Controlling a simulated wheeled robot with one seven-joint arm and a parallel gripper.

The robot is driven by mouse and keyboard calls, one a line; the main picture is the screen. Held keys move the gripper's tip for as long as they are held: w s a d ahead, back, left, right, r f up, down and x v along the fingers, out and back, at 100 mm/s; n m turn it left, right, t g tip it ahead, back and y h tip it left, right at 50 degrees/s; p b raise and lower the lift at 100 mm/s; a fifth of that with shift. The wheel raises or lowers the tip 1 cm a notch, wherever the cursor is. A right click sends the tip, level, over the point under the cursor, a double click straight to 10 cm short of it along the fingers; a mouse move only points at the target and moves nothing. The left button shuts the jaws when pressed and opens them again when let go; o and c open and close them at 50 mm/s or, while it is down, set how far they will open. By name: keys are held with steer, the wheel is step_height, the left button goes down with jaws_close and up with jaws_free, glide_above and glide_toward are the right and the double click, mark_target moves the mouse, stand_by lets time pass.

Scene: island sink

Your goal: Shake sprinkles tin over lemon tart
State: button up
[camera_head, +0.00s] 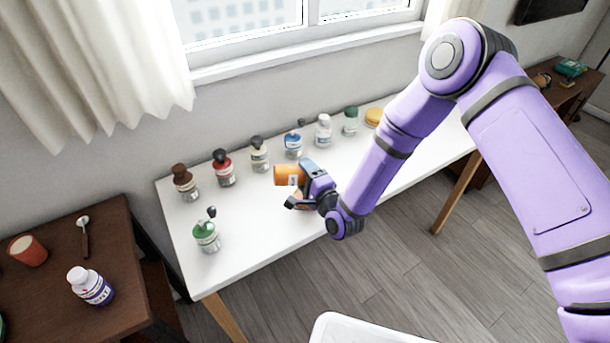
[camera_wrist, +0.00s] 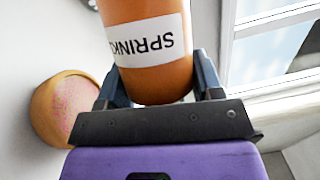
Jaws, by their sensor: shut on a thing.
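The orange sprinkles tin (camera_head: 286,174) is held in my gripper (camera_head: 303,187), lying on its side above the white table in the head view. In the wrist view, my gripper (camera_wrist: 165,98) is shut around the tin (camera_wrist: 155,72), whose white label reads "SPRINK" upside down. A round tart (camera_wrist: 45,108) with a tan crust and a pink-speckled top shows left of the tin in the wrist view. In the head view the tart (camera_head: 299,203) is mostly hidden behind my gripper, below the tin.
Several jars, including a red one (camera_head: 223,168) and a white one (camera_head: 323,130), line the back of the white table (camera_head: 240,225). A green-lidded jar (camera_head: 207,236) stands at front left.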

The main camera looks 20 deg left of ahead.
steer(key=n, duration=0.1)
steer(key=r+n+h, duration=0.1)
steer(key=n, duration=0.1)
steer(key=n+g, duration=0.1)
steer(key=n, duration=0.1)
steer(key=shift+a+r+h, duration=0.1)
steer(key=shift+r+h, duration=0.15)
steer(key=shift+h, duration=0.05)
steer(key=n+h, duration=0.1)
steer(key=n, duration=0.1)
steer(key=r+n+h, duration=0.1)
steer(key=n, duration=0.1)
steer(key=n+h, duration=0.1)
steer(key=n, duration=0.1)
steer(key=r+n+h, duration=0.1)
steer(key=n+h, duration=0.1)
steer(key=shift+r, duration=0.2)
steer(key=shift+r+n+t+h, duration=0.25)
steer(key=shift+n+t+h, duration=0.25)
steer(key=shift+n+h, duration=0.45)
